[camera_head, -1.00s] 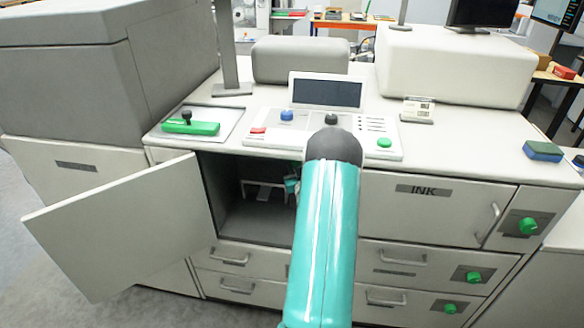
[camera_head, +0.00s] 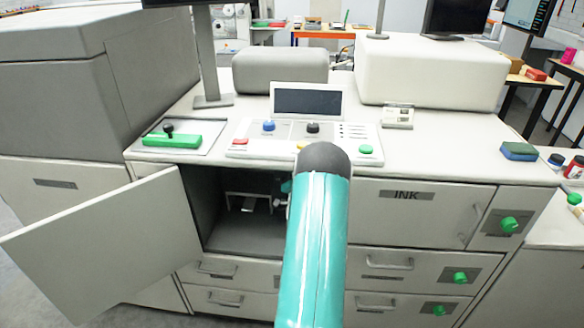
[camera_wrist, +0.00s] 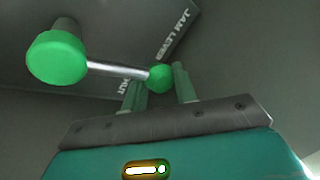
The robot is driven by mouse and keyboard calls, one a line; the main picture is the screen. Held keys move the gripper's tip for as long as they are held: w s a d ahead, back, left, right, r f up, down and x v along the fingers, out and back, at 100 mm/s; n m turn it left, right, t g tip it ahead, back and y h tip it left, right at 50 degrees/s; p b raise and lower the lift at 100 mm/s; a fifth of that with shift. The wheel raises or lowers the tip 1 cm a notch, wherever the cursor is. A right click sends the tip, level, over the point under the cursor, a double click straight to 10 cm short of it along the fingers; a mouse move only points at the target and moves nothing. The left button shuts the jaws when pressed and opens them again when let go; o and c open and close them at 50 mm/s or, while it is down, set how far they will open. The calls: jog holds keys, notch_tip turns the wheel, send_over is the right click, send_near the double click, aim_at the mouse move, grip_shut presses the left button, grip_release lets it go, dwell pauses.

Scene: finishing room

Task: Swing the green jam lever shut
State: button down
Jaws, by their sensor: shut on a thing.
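The green jam lever shows in the wrist view: a round green hub (camera_wrist: 56,57) at left, a metal rod (camera_wrist: 118,69) and a green ball knob (camera_wrist: 160,79) at its right end. My gripper (camera_wrist: 162,84) has its two greenish fingers on either side of the ball knob, shut on it. White lettering reading "JAM LEVER" is on the dark panel (camera_wrist: 130,30) behind, with a partly hidden "SHUT" label below the rod. In the head view the lever cannot be made out; my teal arm covers the right part of the open compartment (camera_head: 245,232).
The white cabinet door (camera_head: 95,245) stands open to the left of the compartment. A closed INK door (camera_head: 405,215) is to the right, with drawers (camera_head: 225,268) below.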

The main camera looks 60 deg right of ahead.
jog(key=shift+s+d+f+m+g+h, duration=0.2)
jog(key=shift+s+m+g, duration=0.1)
jog(key=shift+m, duration=0.2)
jog(key=shift+s+d+f+m+g+h, duration=0.15)
jog(key=shift+s+m+g, duration=0.15)
jog(key=shift+m, duration=0.2)
jog(key=shift+a, duration=0.1)
jog(key=c, duration=1.1)
grip_release()
jog(key=shift+w, duration=0.15)
jog(key=shift+r, duration=0.15)
jog(key=v, duration=1.4)
